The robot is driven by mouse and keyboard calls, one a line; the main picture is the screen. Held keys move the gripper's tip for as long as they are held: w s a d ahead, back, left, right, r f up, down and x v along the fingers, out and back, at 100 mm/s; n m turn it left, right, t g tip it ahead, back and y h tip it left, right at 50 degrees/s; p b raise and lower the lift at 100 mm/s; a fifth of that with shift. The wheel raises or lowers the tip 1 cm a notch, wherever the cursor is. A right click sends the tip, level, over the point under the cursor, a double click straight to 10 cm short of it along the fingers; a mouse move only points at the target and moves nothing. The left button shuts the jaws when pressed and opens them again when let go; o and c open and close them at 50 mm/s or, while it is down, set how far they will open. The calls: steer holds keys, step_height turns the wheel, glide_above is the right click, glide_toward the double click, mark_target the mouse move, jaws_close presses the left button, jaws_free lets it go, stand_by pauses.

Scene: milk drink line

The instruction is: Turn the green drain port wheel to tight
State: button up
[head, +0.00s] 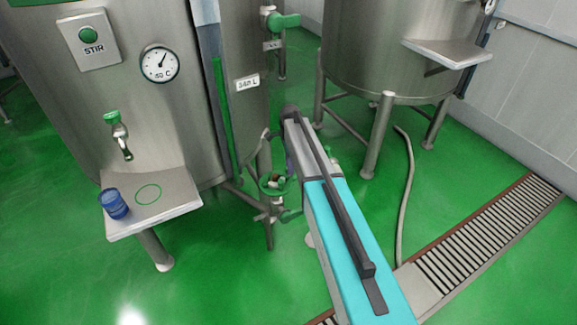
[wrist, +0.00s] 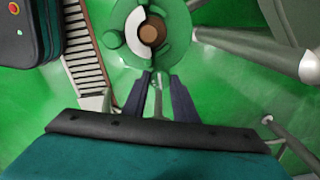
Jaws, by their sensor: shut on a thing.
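The green drain port wheel (head: 272,186) is low beside the left tank, partly hidden by my arm in the head view. In the wrist view the green wheel (wrist: 178,50) is seen face-on, with a brown centre and a white part-ring around it. My gripper (wrist: 160,77) is at the wheel's lower edge in that view, its two dark fingers shut on the wheel. The exact contact between the fingertips is small and hard to make out. In the head view my fingers are hidden behind my arm.
The left tank (head: 165,115) has a shelf (head: 180,207) with a blue cup (head: 114,204). Metal legs (wrist: 245,42) stand close to the wheel. A hose (head: 406,185) and a floor drain grate (head: 490,232) lie to the right. Green floor is open at front left.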

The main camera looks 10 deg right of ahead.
steer(key=shift+s+d+f, duration=0.1)
steer(key=shift+s+d, duration=0.05)
steer(key=shift+s, duration=0.05)
steer(key=o, duration=0.9)
steer(key=shift+c, duration=0.2)
steer(key=shift+o, duration=0.9)
steer(key=shift+w, duration=0.1)
step_height(320, 180, up, 14)
steer(key=b, duration=0.2)
